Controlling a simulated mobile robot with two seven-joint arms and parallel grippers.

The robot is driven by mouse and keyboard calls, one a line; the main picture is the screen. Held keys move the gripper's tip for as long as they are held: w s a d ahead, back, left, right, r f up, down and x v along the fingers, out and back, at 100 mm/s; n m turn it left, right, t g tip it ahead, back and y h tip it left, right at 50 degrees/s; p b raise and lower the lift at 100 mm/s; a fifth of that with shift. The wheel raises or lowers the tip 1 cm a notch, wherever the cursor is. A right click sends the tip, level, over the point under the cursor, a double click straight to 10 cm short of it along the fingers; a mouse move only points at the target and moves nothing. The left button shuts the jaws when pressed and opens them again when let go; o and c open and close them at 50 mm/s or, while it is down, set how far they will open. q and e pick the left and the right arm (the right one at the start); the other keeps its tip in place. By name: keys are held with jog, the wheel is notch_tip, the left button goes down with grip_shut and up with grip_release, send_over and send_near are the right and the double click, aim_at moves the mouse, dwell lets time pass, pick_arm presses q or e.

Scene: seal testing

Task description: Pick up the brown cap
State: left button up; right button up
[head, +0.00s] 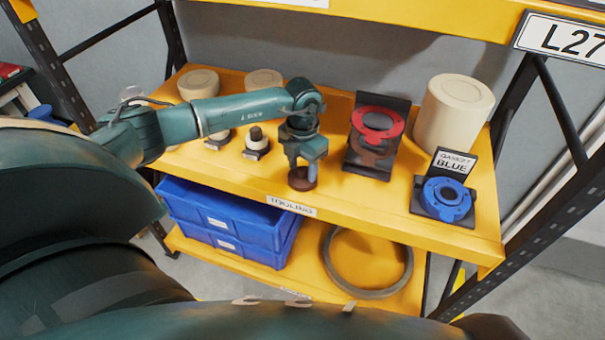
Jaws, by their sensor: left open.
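The brown cap (302,180) is a small dark round piece at the front edge of the yellow upper shelf (240,180), above the TOOLING label. My left gripper (305,168) points down right over it, with its jaws open. One finger reaches down to the right side of the cap and partly covers it. I cannot tell whether the fingers touch it. My right gripper is not in view.
A black stand with red (378,122) and brownish rings is close right of the gripper. A blue gasket (446,198) on its stand and a cream cylinder (453,113) are further right. Small dark-topped parts (256,143) stand left. Blue crates (225,220) and a large ring (368,292) sit below.

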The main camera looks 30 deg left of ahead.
pick_arm(q)
jog(key=shift+f, duration=0.15)
grip_shut()
dwell(0.4)
